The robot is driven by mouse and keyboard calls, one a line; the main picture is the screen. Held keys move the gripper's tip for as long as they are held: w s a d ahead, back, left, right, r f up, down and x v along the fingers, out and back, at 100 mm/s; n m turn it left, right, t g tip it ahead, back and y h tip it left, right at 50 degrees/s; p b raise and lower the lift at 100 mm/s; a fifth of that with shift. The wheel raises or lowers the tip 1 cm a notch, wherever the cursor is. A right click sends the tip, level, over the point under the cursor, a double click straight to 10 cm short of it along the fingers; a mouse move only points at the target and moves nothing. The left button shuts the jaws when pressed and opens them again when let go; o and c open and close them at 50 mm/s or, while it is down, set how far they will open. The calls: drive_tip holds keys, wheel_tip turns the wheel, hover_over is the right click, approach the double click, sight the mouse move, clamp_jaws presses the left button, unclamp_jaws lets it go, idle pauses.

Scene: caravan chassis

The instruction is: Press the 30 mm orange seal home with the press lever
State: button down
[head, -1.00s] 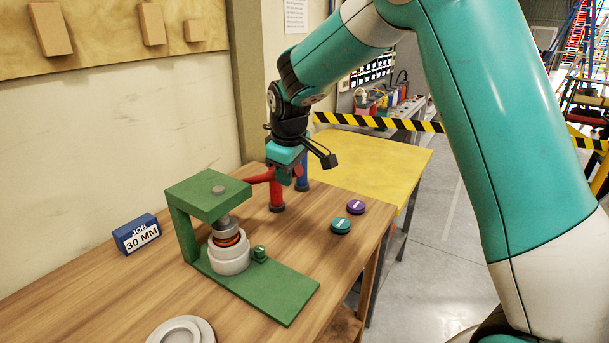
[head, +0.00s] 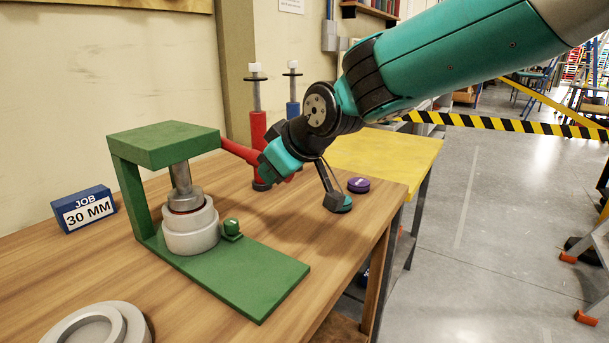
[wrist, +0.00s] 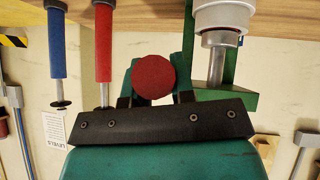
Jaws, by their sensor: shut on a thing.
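The green press (head: 162,140) stands on the wooden bench. Its red lever (head: 238,150) slopes down to the right from the press head. My gripper (head: 284,168) is shut on the lever's outer end, whose round red tip (wrist: 153,78) sits between the fingers in the wrist view. The grey ram (head: 181,178) reaches down into the pale round housing (head: 190,236) on the press base. Only a thin reddish-orange edge of the seal (head: 187,209) shows under the ram; the rest is hidden.
A blue "JOB 30 MM" block (head: 84,209) stands left of the press. Red (head: 258,130) and blue (head: 293,108) upright tools stand behind my gripper. Purple (head: 358,185) and teal (head: 345,206) discs lie at right. A grey ring (head: 72,328) lies in front. The bench's right edge is near.

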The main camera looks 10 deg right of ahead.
drive_tip(key=shift+f, duration=0.35)
drive_tip(key=c, duration=1)
unclamp_jaws()
drive_tip(key=shift+o, duration=0.2)
drive_tip(key=shift+r, duration=0.1)
drive_tip(key=b+v, duration=0.1)
drive_tip(key=v, duration=1.6)
drive_tip(key=shift+d, duration=0.3)
drive_tip(key=shift+s, duration=0.15)
